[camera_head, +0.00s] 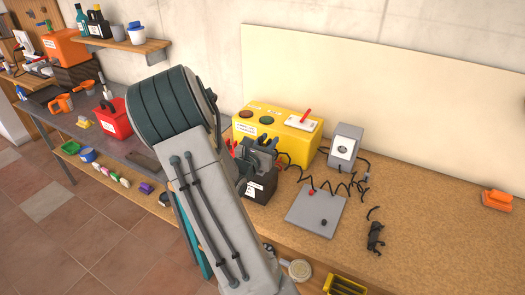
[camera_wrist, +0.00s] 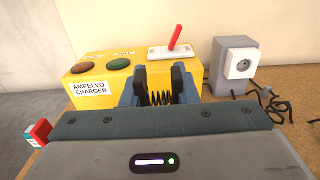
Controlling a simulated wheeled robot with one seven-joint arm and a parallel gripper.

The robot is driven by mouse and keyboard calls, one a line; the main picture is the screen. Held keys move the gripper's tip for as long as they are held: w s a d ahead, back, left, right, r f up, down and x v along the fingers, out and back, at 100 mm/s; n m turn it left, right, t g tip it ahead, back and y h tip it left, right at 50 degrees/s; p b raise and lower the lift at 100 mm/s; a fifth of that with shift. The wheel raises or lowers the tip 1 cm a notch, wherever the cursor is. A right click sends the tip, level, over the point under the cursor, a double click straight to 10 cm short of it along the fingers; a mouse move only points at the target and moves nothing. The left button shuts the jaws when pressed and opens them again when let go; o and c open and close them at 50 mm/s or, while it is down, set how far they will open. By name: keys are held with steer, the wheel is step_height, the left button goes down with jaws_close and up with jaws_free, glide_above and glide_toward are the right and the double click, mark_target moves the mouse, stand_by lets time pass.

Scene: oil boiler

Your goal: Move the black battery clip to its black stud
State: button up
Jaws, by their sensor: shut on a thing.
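My gripper (camera_head: 262,143) is above the black battery box (camera_head: 261,186), in front of the yellow charger (camera_head: 290,137). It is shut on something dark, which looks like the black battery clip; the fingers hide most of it. In the wrist view, a black coiled cord (camera_wrist: 161,98) shows between the fingers of my gripper (camera_wrist: 160,88). A grey plate (camera_head: 306,211) on the bench, right of my gripper, bears a red stud (camera_head: 312,192) and a black stud (camera_head: 324,222). My gripper is apart from the plate.
A loose black clip-like piece (camera_head: 375,237) lies on the bench right of the plate. A grey socket box (camera_head: 345,145) stands behind it, with coiled cords around. An orange object (camera_head: 497,200) lies far right.

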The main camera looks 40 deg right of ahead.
steer(key=s+d+r+b, duration=0.1)
steer(key=s+d+r, duration=0.4)
steer(key=s, duration=0.3)
steer(key=shift+s+d+r+b, duration=0.3)
steer(key=shift+r, duration=0.15)
steer(key=shift+f, duration=0.1)
